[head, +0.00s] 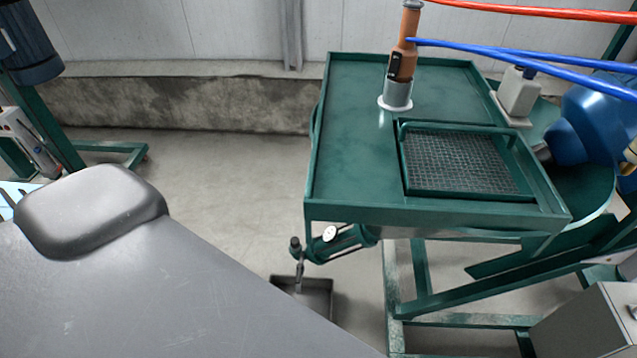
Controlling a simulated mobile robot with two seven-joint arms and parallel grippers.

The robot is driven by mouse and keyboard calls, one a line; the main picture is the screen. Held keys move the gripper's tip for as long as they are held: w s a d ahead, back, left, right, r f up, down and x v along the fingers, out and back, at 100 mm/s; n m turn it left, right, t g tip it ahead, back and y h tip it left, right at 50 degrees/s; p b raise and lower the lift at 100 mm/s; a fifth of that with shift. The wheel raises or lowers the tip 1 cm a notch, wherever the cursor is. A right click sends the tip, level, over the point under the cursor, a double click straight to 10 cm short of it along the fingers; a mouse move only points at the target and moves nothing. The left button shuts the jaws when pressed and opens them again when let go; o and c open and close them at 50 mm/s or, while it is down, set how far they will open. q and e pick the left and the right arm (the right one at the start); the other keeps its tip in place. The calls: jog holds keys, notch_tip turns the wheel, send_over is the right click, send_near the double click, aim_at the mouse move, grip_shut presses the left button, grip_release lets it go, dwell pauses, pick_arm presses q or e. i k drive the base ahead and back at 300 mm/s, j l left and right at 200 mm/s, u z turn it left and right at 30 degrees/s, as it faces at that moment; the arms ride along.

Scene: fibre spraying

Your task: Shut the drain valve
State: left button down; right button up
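A green pipe assembly (343,243) hangs under the front edge of the green table. It carries a round white-faced dial (329,233). At its left end is a small valve-like fitting with a dark knob (295,243) and a thin spout pointing down. I cannot tell whether this valve is open or shut. A grey square pan (316,293) sits on the floor below it, partly hidden by the grey surface in the foreground. Neither of my grippers shows in the head view.
The green table (345,180) holds a mesh tray (460,163) and an orange-brown spray tool (404,45) in a grey holder. Red and blue hoses cross at the upper right. A grey box (590,325) stands lower right. The concrete floor (225,165) left of the table is clear.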

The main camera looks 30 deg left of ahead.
aim_at(300, 265)
jog(key=u, duration=0.95)
jog(key=i, duration=0.05)
